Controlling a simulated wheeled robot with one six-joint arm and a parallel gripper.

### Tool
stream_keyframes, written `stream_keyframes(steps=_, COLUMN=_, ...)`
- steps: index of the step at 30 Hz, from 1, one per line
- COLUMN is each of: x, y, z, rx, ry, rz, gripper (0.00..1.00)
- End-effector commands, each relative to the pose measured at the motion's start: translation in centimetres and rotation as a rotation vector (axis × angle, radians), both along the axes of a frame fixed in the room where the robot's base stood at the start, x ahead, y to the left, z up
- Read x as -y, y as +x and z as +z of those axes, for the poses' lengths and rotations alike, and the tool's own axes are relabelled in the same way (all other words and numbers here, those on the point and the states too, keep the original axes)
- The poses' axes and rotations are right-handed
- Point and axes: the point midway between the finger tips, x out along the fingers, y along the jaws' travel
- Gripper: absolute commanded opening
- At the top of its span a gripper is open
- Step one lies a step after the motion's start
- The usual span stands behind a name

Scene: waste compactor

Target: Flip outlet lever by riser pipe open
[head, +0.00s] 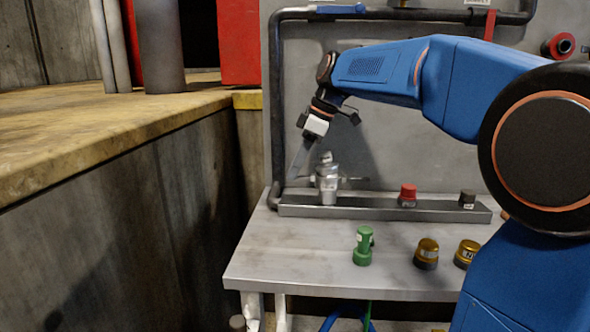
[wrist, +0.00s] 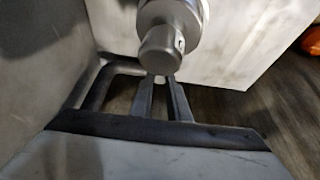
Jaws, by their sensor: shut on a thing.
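A grey metal valve fitting (head: 328,185) stands upright on the steel rail at the back left of the bench, next to the dark riser pipe (head: 275,110). Thin arms stick out from it to both sides; the left one, which I take for the outlet lever (head: 304,178), points toward the riser pipe. My gripper (head: 296,175) reaches down to this left arm and is shut on it. In the wrist view the fitting's rounded metal end (wrist: 162,50) hides the contact at my fingertips (wrist: 161,79).
A red knob (head: 408,194) and a dark knob (head: 468,198) sit along the rail (head: 370,208). A green fitting (head: 362,248) and two brass-coloured caps (head: 427,254) stand on the bench front. A blue handle (head: 341,9) is on the upper pipe. A concrete wall (head: 120,220) borders the left.

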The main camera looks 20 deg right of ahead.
Motion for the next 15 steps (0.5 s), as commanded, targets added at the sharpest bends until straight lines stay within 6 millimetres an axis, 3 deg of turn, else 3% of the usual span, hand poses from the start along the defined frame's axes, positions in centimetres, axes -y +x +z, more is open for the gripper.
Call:
stream_keyframes(steps=6, x=-0.02, y=0.0, z=0.03, rx=0.0, ry=0.0, rz=0.0, gripper=0.0)
stream_keyframes(steps=7, x=-0.01, y=-0.01, z=0.03, rx=0.0, ry=0.0, rz=0.0, gripper=0.18)
stream_keyframes(steps=9, x=-0.01, y=-0.01, z=0.03, rx=0.0, ry=-0.001, rz=0.0, gripper=0.34)
stream_keyframes(steps=15, x=-0.01, y=0.0, z=0.03, rx=0.0, ry=-0.001, rz=0.0, gripper=0.34)
